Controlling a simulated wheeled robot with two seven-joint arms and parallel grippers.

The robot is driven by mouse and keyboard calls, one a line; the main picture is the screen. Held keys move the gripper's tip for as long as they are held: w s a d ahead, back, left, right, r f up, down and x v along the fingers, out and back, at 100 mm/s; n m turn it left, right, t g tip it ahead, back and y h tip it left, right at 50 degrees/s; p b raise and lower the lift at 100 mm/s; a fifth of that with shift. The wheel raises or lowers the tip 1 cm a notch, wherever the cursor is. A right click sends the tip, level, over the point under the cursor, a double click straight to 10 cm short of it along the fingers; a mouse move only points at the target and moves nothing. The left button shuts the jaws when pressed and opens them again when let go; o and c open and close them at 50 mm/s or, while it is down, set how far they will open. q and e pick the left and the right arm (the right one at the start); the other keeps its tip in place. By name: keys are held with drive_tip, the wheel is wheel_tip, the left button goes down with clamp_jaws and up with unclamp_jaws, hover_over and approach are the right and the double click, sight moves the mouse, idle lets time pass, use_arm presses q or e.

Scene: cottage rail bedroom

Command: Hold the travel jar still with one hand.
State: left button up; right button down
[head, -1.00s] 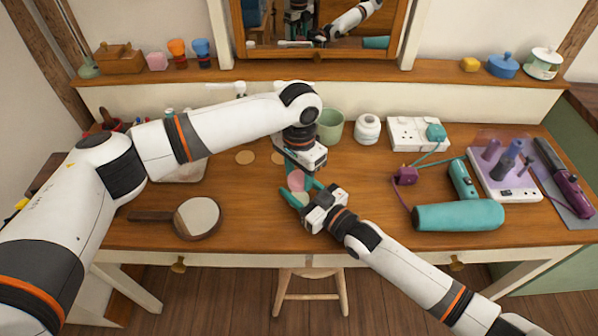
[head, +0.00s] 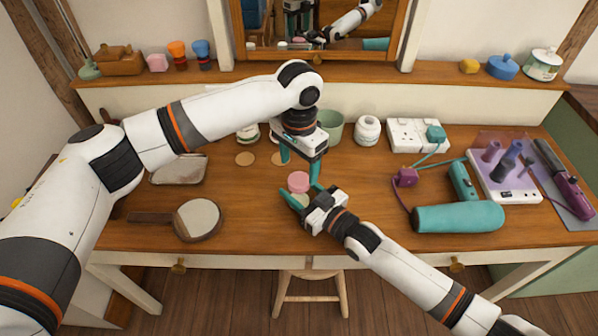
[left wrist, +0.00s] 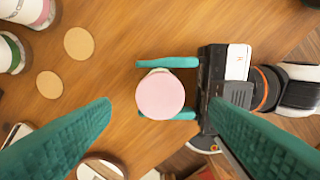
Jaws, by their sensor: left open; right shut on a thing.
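The travel jar (head: 298,181), small with a flat pink top, stands on the wooden table in front of the wall mirror. It also shows in the left wrist view (left wrist: 160,96), with a pale rim below the pink. My right gripper (head: 301,193) is shut on the jar, one teal finger on each side, reaching in from the front right. My left gripper (head: 300,168) is open and empty above the jar, pointing down. In the left wrist view its fingers stand wide apart, on either side of the jar. The jar's lower part is mostly hidden.
A hand mirror (head: 198,218) lies at left. Two flat tan discs (left wrist: 79,44) lie behind the jar. A green cup (head: 331,124) and white jar (head: 367,130) stand at the back. A teal hair dryer (head: 458,216) and power strip (head: 408,134) with cord are right.

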use_arm(q)
wheel_tip(320, 180, up, 8)
idle(0.4)
use_arm(e)
drive_tip(key=shift+c, duration=2.4)
unclamp_jaws()
use_arm(q)
drive_tip(key=shift+f, duration=0.2)
use_arm(e)
drive_tip(key=v, duration=1.2)
